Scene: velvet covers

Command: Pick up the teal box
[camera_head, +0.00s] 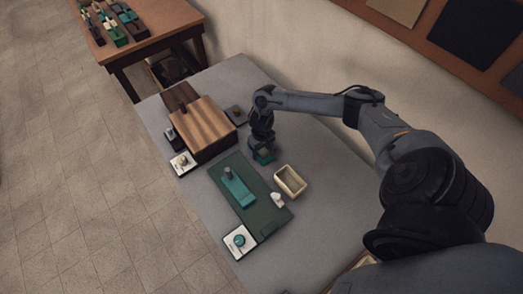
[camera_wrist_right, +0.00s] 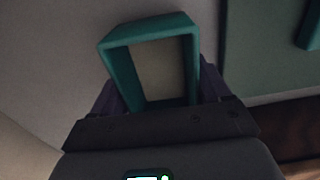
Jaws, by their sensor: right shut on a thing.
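The teal box (camera_head: 264,157) is below my right gripper (camera_head: 262,146) in the head view, mostly covered by it. In the right wrist view the teal box (camera_wrist_right: 121,76) shows as a rectangular teal rim around a pale beige inside. My right gripper (camera_wrist_right: 158,102) is shut on it, with a dark finger at each side. I cannot tell whether the box touches the table or is just above it. My left gripper is not in view.
A cream open box (camera_head: 290,181) stands just in front of the gripper. A dark green mat (camera_head: 272,213) with a teal piece (camera_head: 238,188) lies to its left. A wooden block (camera_head: 203,125) stands further left. The grey table (camera_head: 330,215) is clear at the right.

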